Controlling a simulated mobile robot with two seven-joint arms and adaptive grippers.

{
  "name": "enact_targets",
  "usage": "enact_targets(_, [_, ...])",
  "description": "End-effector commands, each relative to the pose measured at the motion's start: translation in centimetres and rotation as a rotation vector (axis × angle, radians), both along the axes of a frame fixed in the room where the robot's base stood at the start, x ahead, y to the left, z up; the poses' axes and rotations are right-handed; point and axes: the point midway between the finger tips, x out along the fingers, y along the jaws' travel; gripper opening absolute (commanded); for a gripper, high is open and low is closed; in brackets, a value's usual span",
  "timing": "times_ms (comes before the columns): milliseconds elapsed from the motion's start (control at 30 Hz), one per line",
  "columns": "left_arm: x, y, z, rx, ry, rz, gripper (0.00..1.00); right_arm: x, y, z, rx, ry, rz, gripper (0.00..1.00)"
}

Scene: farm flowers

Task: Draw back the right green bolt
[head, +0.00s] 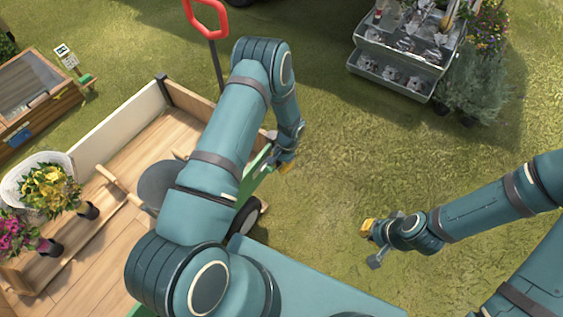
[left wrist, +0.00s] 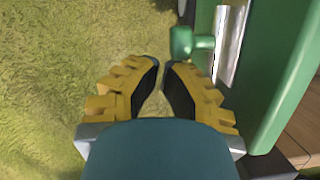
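The green bolt (left wrist: 188,42) shows in the left wrist view as a round-ended handle beside a shiny metal strip (left wrist: 228,45) on a green panel (left wrist: 278,85). My left gripper (left wrist: 163,64) has its yellow and black fingers just below the handle in that view. A narrow gap shows between the tips, with only grass seen in it. In the head view my left gripper (head: 287,165) is beside the cart's green end panel (head: 258,160), largely hidden by my arm; the bolt cannot be made out there. My right gripper (head: 372,243) is over the grass, away from the cart.
A grey tiered stand (head: 408,58) is at the back right. Open grass lies between stand and cart.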

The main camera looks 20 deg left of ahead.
Motion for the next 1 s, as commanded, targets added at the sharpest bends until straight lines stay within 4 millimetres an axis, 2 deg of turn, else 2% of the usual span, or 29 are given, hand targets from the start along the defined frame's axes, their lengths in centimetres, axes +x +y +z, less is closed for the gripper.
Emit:
enact_targets(267, [-0.1,0.0,0.0,0.0,0.001,0.0,0.0,0.0,0.0,0.1,0.0,0.0,0.0,0.0])
enact_targets(600, [-3.9,0.6,0.1,0.001,0.003,-0.001,0.0,-0.2,0.0,1.2,0.001,0.005,0.001,0.0])
enact_targets(1000, [-3.9,0.6,0.2,0.0,0.001,0.0,0.0,-0.2,0.0,1.3,0.001,0.006,0.001,0.0])
